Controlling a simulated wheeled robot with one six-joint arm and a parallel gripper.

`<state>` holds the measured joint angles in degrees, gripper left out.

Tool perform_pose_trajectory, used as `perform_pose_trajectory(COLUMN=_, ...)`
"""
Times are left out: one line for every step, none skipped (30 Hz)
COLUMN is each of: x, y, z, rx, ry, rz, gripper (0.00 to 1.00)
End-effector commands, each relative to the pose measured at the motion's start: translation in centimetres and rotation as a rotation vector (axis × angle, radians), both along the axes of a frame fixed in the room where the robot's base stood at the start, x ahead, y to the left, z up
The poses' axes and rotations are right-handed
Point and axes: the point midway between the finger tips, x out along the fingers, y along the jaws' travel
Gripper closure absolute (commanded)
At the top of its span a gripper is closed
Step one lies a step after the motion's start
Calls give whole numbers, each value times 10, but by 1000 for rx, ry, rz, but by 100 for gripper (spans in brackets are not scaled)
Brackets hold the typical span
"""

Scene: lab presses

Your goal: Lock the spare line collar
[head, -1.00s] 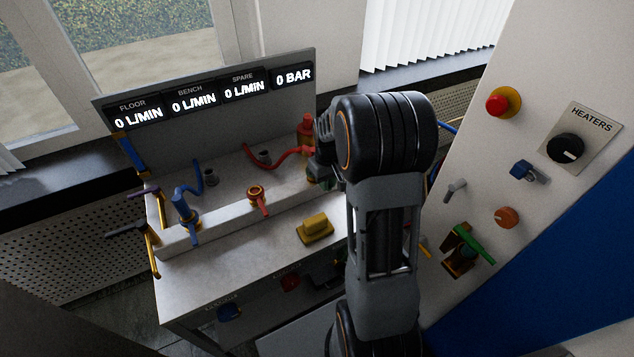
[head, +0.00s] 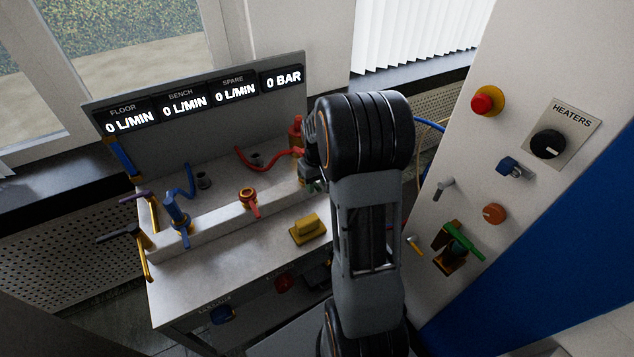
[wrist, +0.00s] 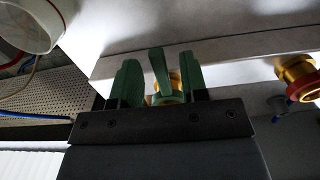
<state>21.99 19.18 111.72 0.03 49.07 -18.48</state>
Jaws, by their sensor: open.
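In the wrist view, my gripper (wrist: 160,62) has two green-faced fingers standing apart. An upright green lever (wrist: 160,72) shows between them, with clear gaps on both sides. A brass collar (wrist: 168,90) shows partly behind the lever, its lower part hidden by the gripper's dark body. This fitting is at the SPARE side of the bench. In the head view my arm hides most of it and most of my gripper. I cannot tell the collar's lock position.
The red bench valve with its brass collar (head: 248,198) and the blue floor valve (head: 178,220) stand to the left. A yellow block (head: 308,228) sits on the front ledge. The SPARE display (head: 236,90) reads 0 L/MIN. The heater panel (head: 559,133) is at the right.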

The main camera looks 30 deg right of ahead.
Motion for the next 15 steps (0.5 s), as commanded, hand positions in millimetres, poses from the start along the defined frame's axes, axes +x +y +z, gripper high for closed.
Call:
perform_pose_trajectory(x=0, y=0, z=0, rx=0, ry=0, rz=0, gripper=60)
perform_pose_trajectory(x=0, y=0, z=1, rx=0, ry=0, rz=0, gripper=60)
perform_pose_trajectory(x=0, y=0, z=3, rx=0, ry=-1, rz=0, gripper=60)
perform_pose_trajectory(x=0, y=0, z=5, rx=-1, ry=-1, rz=1, gripper=60)
perform_pose_trajectory(x=0, y=0, z=8, rx=-1, ry=-2, rz=1, gripper=60)
perform_pose_trajectory(x=1, y=0, z=12, rx=-1, ry=-3, rz=1, gripper=60)
perform_pose_trajectory(x=0, y=0, z=17, rx=-1, ry=-2, rz=1, gripper=60)
perform_pose_trajectory(x=1, y=0, z=22, rx=-1, ry=-3, rz=1, gripper=60)
perform_pose_trajectory(x=1, y=0, z=30, rx=-2, ry=-4, rz=1, gripper=60)
perform_pose_trajectory(x=1, y=-1, z=36, rx=-2, ry=-5, rz=1, gripper=60)
perform_pose_trajectory(x=1, y=-1, z=42, rx=-2, ry=-5, rz=0, gripper=60)
perform_pose_trajectory(x=1, y=-1, z=51, rx=-2, ry=-5, rz=0, gripper=60)
perform_pose_trajectory(x=1, y=0, z=57, rx=-2, ry=-4, rz=0, gripper=60)
perform_pose_trajectory(x=1, y=-1, z=64, rx=-2, ry=-5, rz=0, gripper=60)
perform_pose_trajectory(x=1, y=-1, z=72, rx=-2, ry=-5, rz=0, gripper=60)
